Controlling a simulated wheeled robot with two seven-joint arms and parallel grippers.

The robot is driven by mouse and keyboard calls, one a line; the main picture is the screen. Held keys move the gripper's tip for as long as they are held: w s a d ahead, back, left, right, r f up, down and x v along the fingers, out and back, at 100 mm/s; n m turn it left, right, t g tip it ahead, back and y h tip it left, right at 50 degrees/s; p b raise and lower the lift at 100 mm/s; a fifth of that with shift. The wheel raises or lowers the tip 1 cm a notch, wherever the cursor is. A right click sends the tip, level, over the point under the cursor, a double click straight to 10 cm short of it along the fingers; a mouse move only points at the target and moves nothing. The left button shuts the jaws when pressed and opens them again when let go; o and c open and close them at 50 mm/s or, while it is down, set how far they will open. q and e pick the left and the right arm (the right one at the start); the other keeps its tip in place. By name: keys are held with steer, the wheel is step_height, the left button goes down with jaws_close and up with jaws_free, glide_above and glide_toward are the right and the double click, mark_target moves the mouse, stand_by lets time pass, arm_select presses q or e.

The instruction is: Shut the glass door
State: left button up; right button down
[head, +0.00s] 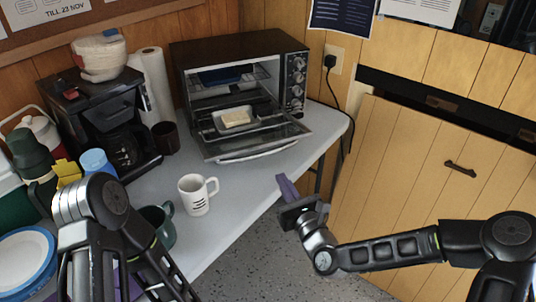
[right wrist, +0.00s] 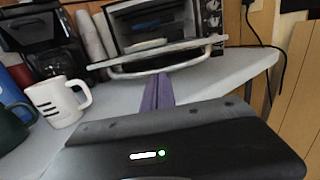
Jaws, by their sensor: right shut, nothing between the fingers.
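The glass door (head: 270,137) of the toaster oven (head: 240,55) is folded down open, sloping out over the table. Its handle bar (head: 258,154) runs along the front edge, and also shows in the right wrist view (right wrist: 160,70). A tray with a pale block of food (head: 236,117) sits in the oven mouth. My right gripper (head: 284,184) is shut and empty, at the table's front edge, below and to the right of the handle, apart from it. In the wrist view its purple fingers (right wrist: 158,92) point towards the handle. My left arm is at lower left; its gripper is mostly hidden, with only purple bits (head: 130,285) showing.
A white mug (head: 197,194) stands in front of the oven, with a dark green mug (head: 158,226) nearer me. The table (head: 245,180) is clear between white mug and right gripper.

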steer(key=shift+r, duration=0.1)
steer(key=shift+w, duration=0.15)
steer(key=x, duration=1)
steer(key=shift+p, duration=0.35)
steer(key=shift+r, duration=0.1)
